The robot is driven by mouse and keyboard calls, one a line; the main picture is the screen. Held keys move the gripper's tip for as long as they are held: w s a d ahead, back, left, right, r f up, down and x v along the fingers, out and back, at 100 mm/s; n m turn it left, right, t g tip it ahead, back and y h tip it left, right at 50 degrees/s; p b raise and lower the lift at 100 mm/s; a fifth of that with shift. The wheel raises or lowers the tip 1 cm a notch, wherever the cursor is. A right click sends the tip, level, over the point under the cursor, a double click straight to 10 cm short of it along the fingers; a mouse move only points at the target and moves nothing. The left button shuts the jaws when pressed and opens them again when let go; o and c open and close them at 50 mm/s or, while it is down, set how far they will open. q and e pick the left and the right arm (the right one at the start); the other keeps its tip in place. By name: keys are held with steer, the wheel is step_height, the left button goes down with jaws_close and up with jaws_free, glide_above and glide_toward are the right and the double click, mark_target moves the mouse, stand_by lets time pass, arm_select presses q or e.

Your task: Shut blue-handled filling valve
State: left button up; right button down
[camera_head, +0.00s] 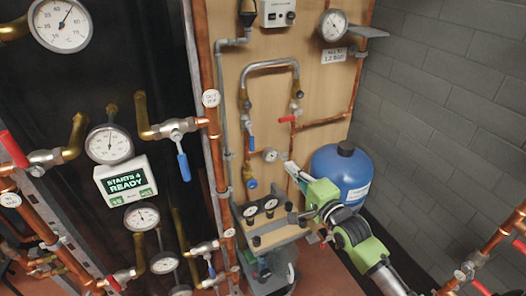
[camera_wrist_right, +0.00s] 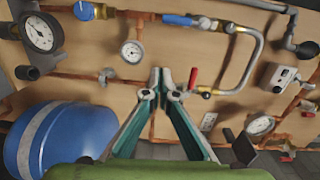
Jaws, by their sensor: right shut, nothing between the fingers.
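On the wooden board, a small blue lever (camera_head: 251,142) hangs down along the left leg of the looped grey hose (camera_head: 270,65). In the wrist view this blue lever (camera_wrist_right: 177,19) lies roughly in line with its brass pipe. A red lever (camera_head: 287,118) sits on the hose's right leg, sticking out sideways; it also shows in the wrist view (camera_wrist_right: 193,77). My right gripper (camera_head: 290,166) is right of and below the blue lever, apart from it. In the wrist view its fingertips (camera_wrist_right: 161,78) are together and empty, near the red lever. My left gripper is not in view.
A blue tank (camera_head: 341,176) stands right of and behind my right gripper. A small gauge (camera_head: 270,155) and a blue cap (camera_head: 250,183) sit below the blue lever. A larger blue-handled valve (camera_head: 182,164) is on the left pipework.

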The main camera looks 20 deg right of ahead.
mark_target(251, 137)
steer(key=shift+r, duration=0.95)
steer(key=w+a+p, duration=0.2)
steer(key=w+a, duration=0.3)
steer(key=w, duration=0.5)
steer(key=shift+w+p, duration=0.3)
steer(key=shift+p, duration=0.1)
steer(key=shift+d+f, duration=0.1)
steer(key=shift+w, duration=0.1)
